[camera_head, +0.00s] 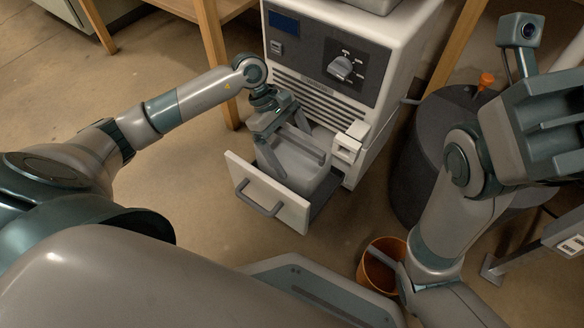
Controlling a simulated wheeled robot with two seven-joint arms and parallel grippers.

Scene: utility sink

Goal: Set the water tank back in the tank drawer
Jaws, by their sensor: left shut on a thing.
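The grey water tank (297,168) is upright at the opened tank drawer (290,213), behind its white front panel with a grey pull. The lower part of the tank is hidden by that panel, so I cannot tell whether it rests on the drawer floor. My left gripper (271,122) points down from above and is shut on the tank at its upper handle part. The drawer sticks out from the base of the white machine (398,50).
A white latch-like part (349,143) juts from the machine just right of the drawer. A dark round bin (415,165) stands right of the machine. An orange bucket (374,268) sits on the floor in front. Wooden legs (213,50) stand behind. The floor left of the drawer is clear.

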